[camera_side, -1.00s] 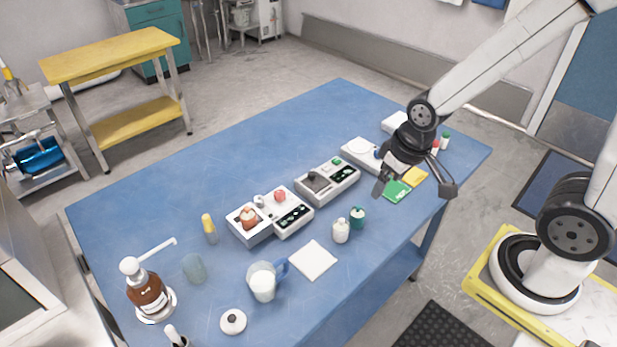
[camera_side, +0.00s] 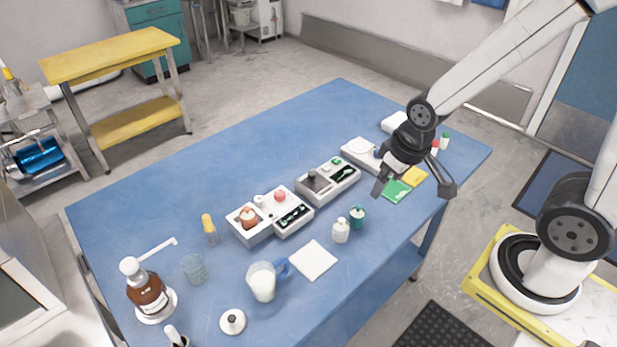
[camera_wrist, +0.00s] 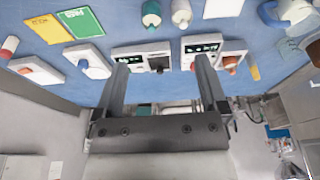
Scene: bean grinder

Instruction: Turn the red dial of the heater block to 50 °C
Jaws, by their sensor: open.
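The red dial (camera_side: 280,195) sits on top of a white block with a dark display (camera_side: 292,216), which I take for the heater block, near the middle of the table. The dial's setting is too small to read. My gripper (camera_side: 414,190) is open and empty above the right part of the table, well to the right of the dial.
A second white block with a dark square top (camera_side: 318,182) stands between the heater block and my gripper. Small bottles (camera_side: 341,231), a jug (camera_side: 263,283) and a white pad (camera_side: 313,260) stand in front. Green and yellow cards (camera_side: 397,191) lie below my gripper.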

